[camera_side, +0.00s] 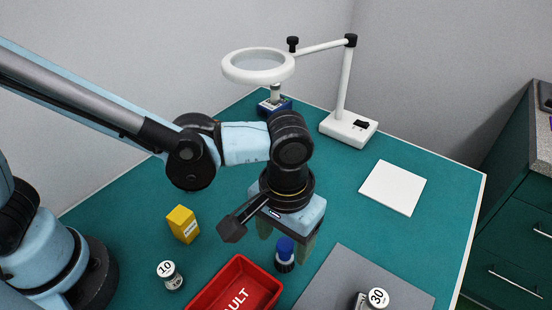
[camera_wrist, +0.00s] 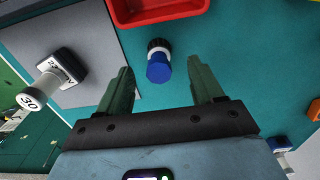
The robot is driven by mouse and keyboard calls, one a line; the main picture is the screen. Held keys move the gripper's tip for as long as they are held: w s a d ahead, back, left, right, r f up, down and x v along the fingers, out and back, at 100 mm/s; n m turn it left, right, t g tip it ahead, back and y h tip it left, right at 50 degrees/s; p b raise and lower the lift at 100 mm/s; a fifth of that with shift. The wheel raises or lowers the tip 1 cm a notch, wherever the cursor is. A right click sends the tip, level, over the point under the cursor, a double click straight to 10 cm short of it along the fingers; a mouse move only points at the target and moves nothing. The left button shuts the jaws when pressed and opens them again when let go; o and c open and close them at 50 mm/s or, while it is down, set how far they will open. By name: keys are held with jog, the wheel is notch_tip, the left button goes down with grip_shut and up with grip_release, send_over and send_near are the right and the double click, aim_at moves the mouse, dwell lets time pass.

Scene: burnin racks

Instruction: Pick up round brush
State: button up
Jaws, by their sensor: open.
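A small upright piece with a blue top and a black lower part, which looks like the round brush (camera_side: 286,246), stands on the green table beside the red bin. It also shows in the wrist view (camera_wrist: 159,70), where the blue end faces the camera. My gripper (camera_side: 284,238) is above it, pointing down, with its green fingers spread. In the wrist view, the open jaws (camera_wrist: 160,78) have one finger left and one right of the blue end, with a gap on each side. Nothing is held.
The red bin (camera_side: 268,268) is close to the brush. A yellow box (camera_side: 183,225) and a weight marked 10 (camera_side: 169,274) stand left. A white pad (camera_side: 393,187) and magnifier lamp (camera_side: 347,128) are farther back.

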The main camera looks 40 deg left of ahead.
aim_at(285, 255)
jog(key=shift+f, duration=2.7)
jog(key=c, duration=1.2)
jog(key=shift+o, duration=0.2)
